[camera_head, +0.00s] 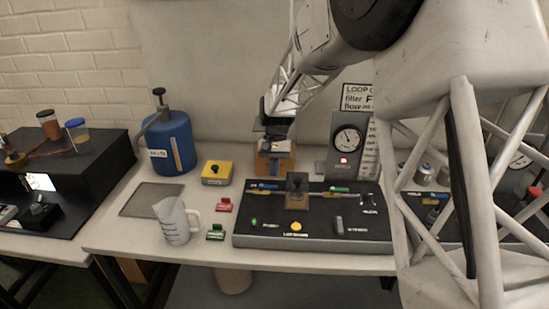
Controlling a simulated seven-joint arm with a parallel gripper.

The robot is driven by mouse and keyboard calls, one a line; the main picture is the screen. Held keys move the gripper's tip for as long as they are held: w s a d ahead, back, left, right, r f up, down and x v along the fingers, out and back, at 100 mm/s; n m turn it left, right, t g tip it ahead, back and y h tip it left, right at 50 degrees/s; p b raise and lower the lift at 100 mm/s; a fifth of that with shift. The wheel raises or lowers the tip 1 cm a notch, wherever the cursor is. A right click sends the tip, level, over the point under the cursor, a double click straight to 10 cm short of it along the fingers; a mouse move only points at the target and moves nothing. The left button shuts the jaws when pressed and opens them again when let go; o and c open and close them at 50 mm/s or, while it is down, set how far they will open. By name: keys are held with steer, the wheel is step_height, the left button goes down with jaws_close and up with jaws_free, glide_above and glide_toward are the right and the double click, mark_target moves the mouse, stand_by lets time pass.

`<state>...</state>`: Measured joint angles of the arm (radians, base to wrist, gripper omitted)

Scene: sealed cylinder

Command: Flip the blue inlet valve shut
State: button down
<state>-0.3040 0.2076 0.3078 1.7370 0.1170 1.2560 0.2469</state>
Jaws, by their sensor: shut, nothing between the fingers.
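The blue valve handle (267,187) is small and sits on the left part of the pipe on the black-topped panel (262,237). It appears to lie roughly along the pipe. A green handle (339,189) sits on the same pipe to the right, with a dark fitting on a brown block (297,198) between them. My gripper (273,143) is shut and empty. It shows above and behind the blue handle, apart from it, in front of an orange-brown block (275,166). Its fingertips are small and hard to make out.
A blue tank (170,143), a yellow box with a black knob (217,172), a clear jug (176,222) and red (224,205) and green (216,232) clips stand left of the panel. A gauge (347,139) stands behind it. My arm covers the right side.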

mark_target(275, 186)
steer(key=shift+x, duration=1.1)
steer(key=shift+s+d+m+y, duration=0.25)
steer(key=shift+s+m+y, duration=0.15)
steer(key=shift+m, duration=0.6)
steer(key=shift+s+d+m, duration=0.15)
steer(key=shift+s+m, duration=0.1)
steer(key=shift+m, duration=0.35)
steer(key=shift+s+d, duration=0.1)
steer(key=shift+s, duration=0.55)
steer(key=shift+s+f, duration=0.1)
steer(key=shift+s, duration=0.15)
steer(key=shift+w, duration=0.25)
steer(key=shift+w+a, duration=0.4)
steer(key=shift+a, duration=0.1)
steer(key=shift+w, duration=0.1)
